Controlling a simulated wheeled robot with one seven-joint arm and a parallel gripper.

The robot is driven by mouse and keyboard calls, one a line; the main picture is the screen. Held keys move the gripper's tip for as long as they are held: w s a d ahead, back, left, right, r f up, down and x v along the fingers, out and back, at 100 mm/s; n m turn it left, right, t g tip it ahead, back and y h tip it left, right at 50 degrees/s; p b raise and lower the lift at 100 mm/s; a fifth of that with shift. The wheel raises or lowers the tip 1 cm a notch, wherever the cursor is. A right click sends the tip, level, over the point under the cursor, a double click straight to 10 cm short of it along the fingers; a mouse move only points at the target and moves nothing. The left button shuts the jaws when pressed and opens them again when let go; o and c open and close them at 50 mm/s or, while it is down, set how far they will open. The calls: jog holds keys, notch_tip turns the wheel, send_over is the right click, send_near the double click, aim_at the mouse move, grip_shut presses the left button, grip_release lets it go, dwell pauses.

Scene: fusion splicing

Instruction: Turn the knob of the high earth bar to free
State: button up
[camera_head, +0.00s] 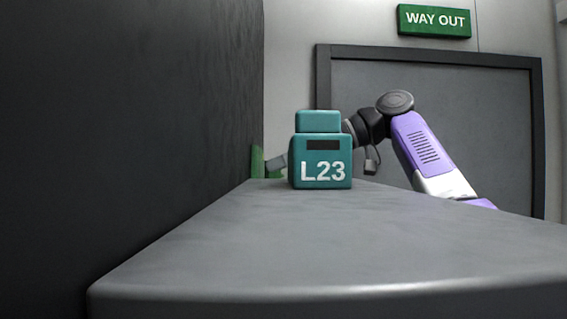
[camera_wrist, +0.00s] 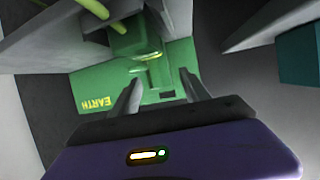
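The green earth bar block (camera_wrist: 110,82) fills the middle of the wrist view, with the word EARTH upside down on it. A rounded green part (camera_wrist: 135,40) with a bright yellow-green rim stands on it; I cannot tell surely whether this is the knob, or its setting. My gripper (camera_wrist: 162,86) is open, its two dark fingers apart in front of the block, with nothing seen between them. The rounded part lies beyond the fingertips in the picture; contact is not clear. In the head view, a green piece (camera_head: 257,163) shows beside the wall, and the gripper is mostly hidden.
A teal box marked L23 (camera_head: 320,165) stands on the grey bench (camera_head: 330,250) in front of my arm. A teal surface (camera_wrist: 298,52) is at right in the wrist view. A yellow-green cable (camera_wrist: 95,8) and grey panels crowd the upper left. The near bench is clear.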

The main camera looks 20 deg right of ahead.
jog(key=v, duration=0.7)
jog(key=shift+s+d+r+b, duration=0.1)
jog(key=shift+s+d+b, duration=0.1)
jog(key=shift+d+b, duration=0.1)
jog(key=shift+c, duration=0.4)
